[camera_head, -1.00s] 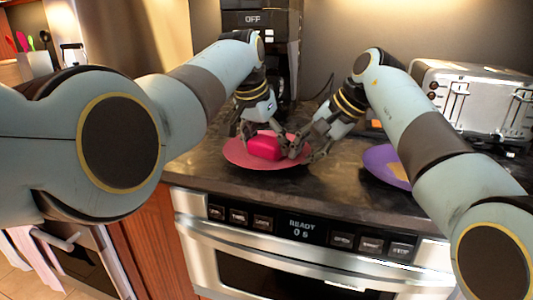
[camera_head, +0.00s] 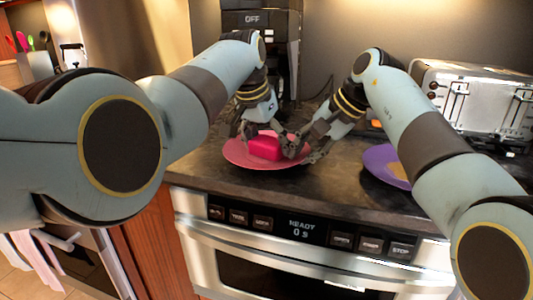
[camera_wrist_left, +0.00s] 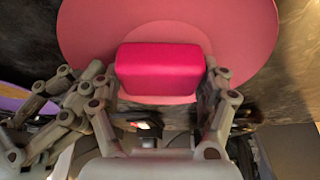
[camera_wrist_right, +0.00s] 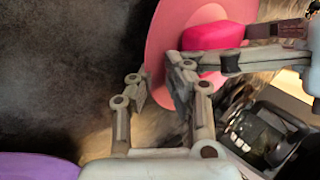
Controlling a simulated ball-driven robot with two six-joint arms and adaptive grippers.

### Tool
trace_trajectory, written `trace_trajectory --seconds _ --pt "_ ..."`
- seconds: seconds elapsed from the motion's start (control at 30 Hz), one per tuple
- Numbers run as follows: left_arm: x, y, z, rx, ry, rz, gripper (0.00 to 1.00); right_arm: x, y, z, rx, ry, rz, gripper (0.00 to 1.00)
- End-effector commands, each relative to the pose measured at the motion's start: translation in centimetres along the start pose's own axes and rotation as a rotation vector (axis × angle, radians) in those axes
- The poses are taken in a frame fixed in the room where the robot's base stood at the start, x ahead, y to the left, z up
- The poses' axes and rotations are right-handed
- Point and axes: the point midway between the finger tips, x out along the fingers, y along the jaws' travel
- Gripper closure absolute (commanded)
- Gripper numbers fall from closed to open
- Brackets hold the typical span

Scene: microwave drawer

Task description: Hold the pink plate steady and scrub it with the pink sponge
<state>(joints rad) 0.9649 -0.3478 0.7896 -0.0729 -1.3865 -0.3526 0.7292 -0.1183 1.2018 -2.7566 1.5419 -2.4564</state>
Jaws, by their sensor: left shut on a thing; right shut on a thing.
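The pink plate (camera_head: 239,156) lies on the dark counter in front of the black coffee maker. The bright pink sponge (camera_head: 264,148) sits on the plate. My left gripper (camera_wrist_left: 160,76) is shut on the sponge, with one finger at each end, in the left wrist view. The plate (camera_wrist_left: 85,32) spreads out beneath the sponge there. My right gripper (camera_wrist_right: 158,88) is shut on the near right rim of the plate in the right wrist view, beside the left gripper. The fingers partly hide the plate's right side in the head view.
A purple plate (camera_head: 376,158) with a tan thing (camera_head: 397,170) on it lies to the right, partly behind my right arm. A silver toaster (camera_head: 470,95) stands at the back right. The coffee maker (camera_head: 255,20) stands behind the pink plate. The counter's front edge is close, above the oven.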

Motion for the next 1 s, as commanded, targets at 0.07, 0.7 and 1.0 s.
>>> trace_trajectory --seconds 0.07,0.7,1.0 --pt "0.2 0.0 0.1 0.001 -0.003 0.005 0.51 0.1 0.2 0.0 0.002 -0.002 0.003 1.00" --pt "0.2 0.3 0.1 0.001 -0.004 0.006 0.51 0.1 0.2 0.0 0.002 -0.002 0.003 1.00" --pt "0.2 -0.9 0.1 0.001 -0.002 0.003 0.51 0.1 0.1 0.1 0.002 -0.002 0.003 1.00"
